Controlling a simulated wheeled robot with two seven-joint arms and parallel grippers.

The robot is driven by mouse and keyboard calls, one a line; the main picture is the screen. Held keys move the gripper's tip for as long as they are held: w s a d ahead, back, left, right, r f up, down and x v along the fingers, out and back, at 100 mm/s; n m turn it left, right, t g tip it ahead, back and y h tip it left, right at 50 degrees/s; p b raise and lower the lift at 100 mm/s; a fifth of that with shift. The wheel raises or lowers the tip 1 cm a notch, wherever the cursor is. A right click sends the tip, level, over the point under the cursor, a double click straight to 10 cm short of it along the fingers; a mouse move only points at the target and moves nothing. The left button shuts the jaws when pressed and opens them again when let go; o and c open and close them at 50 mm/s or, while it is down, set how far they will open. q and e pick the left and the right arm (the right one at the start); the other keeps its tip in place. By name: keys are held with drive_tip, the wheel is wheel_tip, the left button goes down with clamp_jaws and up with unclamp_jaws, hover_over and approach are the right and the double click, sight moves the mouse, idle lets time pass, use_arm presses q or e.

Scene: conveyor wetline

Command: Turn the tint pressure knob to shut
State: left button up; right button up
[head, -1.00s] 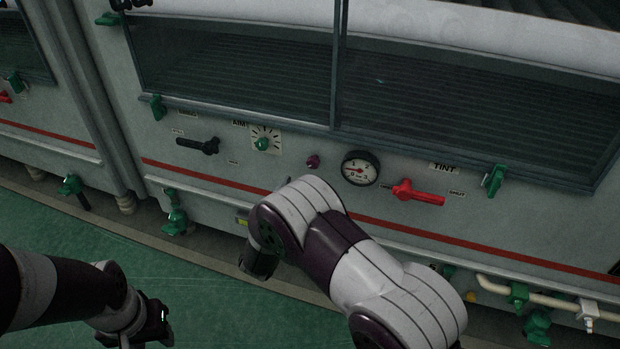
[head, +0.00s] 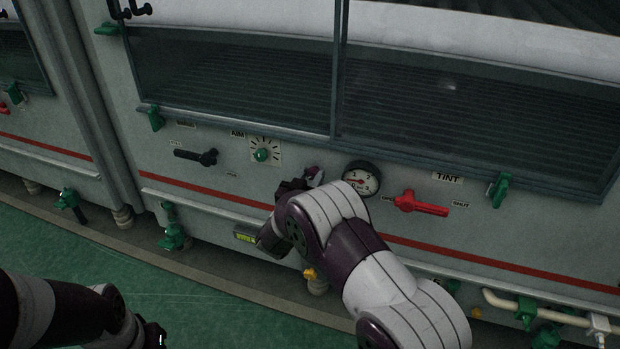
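The red lever handle (head: 422,207) under the TINT label (head: 448,178) lies nearly level, its long end pointing right toward a SHUT label (head: 461,204). A round pressure gauge (head: 361,180) sits left of it, partly covered by my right arm. A small maroon knob (head: 313,174) shows left of the gauge, partly hidden by my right gripper. My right gripper (head: 299,184) is at this knob; whether it touches it or is open cannot be seen. My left gripper (head: 154,338) is low at the left, partly cut off by the frame edge, its fingers unclear.
A black handle (head: 196,157) and a green dial knob (head: 262,155) under the AIM label (head: 237,133) are left of my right gripper. Green latches edge the window above. A cream pipe (head: 550,308) with green valves runs low at the right. The green floor is clear.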

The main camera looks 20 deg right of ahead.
drive_tip(key=shift+m, duration=0.3)
drive_tip(key=m, duration=0.2)
drive_tip(key=shift+m, duration=0.4)
drive_tip(key=m, duration=0.3)
drive_tip(key=shift+s+d+f+m+b, duration=0.1)
drive_tip(key=shift+f+m+b, duration=0.05)
drive_tip(key=shift+m+b, duration=0.7)
drive_tip(key=shift+m, duration=0.75)
drive_tip(key=m+b, duration=0.1)
drive_tip(key=m, duration=0.2)
drive_tip(key=shift+f+m+b, duration=0.2)
drive_tip(key=shift+m+b, duration=0.2)
drive_tip(key=m+b, duration=1.1)
drive_tip(key=m, duration=0.1)
drive_tip(key=shift+f+m, duration=0.1)
drive_tip(key=shift+m, duration=0.2)
